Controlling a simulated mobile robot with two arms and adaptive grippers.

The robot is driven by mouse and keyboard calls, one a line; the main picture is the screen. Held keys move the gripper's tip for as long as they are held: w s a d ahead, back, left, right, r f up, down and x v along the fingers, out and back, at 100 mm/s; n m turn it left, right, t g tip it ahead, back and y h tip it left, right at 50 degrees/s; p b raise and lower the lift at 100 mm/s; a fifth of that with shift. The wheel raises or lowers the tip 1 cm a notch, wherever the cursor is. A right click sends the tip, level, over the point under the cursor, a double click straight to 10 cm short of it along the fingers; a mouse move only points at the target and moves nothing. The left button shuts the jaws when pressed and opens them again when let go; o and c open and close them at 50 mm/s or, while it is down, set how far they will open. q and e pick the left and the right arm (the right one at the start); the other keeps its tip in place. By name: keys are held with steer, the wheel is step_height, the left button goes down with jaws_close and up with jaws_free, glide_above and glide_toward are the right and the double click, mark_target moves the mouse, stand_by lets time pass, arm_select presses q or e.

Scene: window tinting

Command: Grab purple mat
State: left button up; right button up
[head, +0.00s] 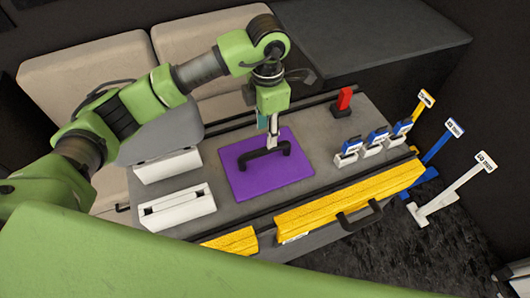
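The purple mat (240,179) lies flat on the grey table top, near its middle. A black handle (250,158) stands on the mat as a raised bar. My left gripper (272,140) points down over the far part of the mat, at the handle's bar. Its fingers look narrow from this side and overlap the bar, so I cannot tell whether they touch it or are closed on it. My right gripper is not in view.
White boxes (178,207) stand left of the mat. Blue-and-white tools (376,138) and a red item (344,99) are at the right. Yellow bars (350,197) run along the front edge. Labelled stands (450,190) stand beyond the right end. Beige seats (90,75) are behind.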

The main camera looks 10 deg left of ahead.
mark_target(265, 148)
arm_select(q)
step_height(265, 148, down, 3)
steer(key=shift+f+p, duration=0.1)
steer(key=shift+p, duration=0.25)
step_height(265, 148, down, 3)
steer(key=shift+a+r+p, duration=0.15)
steer(key=shift+p, duration=0.8)
step_height(265, 148, down, 3)
steer(key=shift+a+f+p, duration=0.15)
steer(key=shift+f+p, duration=0.05)
steer(key=shift+p, duration=0.55)
steer(key=shift+f, duration=0.25)
steer(key=c, duration=1)
steer(key=shift+w, duration=0.1)
jaws_close()
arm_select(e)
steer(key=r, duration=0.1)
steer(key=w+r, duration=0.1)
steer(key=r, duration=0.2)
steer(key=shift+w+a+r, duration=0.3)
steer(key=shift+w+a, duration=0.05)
